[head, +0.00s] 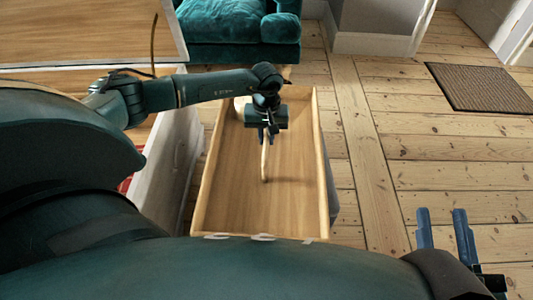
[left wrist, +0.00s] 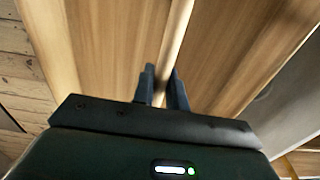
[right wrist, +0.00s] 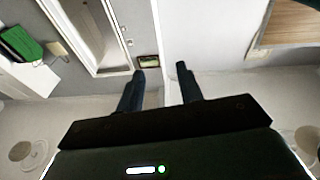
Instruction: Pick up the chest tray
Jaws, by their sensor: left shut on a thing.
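A long, open, shallow wooden box (head: 323,165), which looks like the chest tray, lies lengthwise in the middle of the head view. My left gripper (head: 264,138) is over it from the left, pointing down. Its fingers are closed on a thin, pale wooden strip (head: 264,165). The strip also runs up between the fingertips in the left wrist view (left wrist: 177,38). I cannot tell whether the strip is part of the box. My right gripper (head: 443,212) is open and empty at the lower right, apart from the box.
A white-sided piece of furniture (head: 165,165) stands close along the box's left side. A teal sofa (head: 225,22) is behind. A brown mat (head: 480,86) lies on the floorboards at the far right. The floor (head: 420,150) right of the box is clear.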

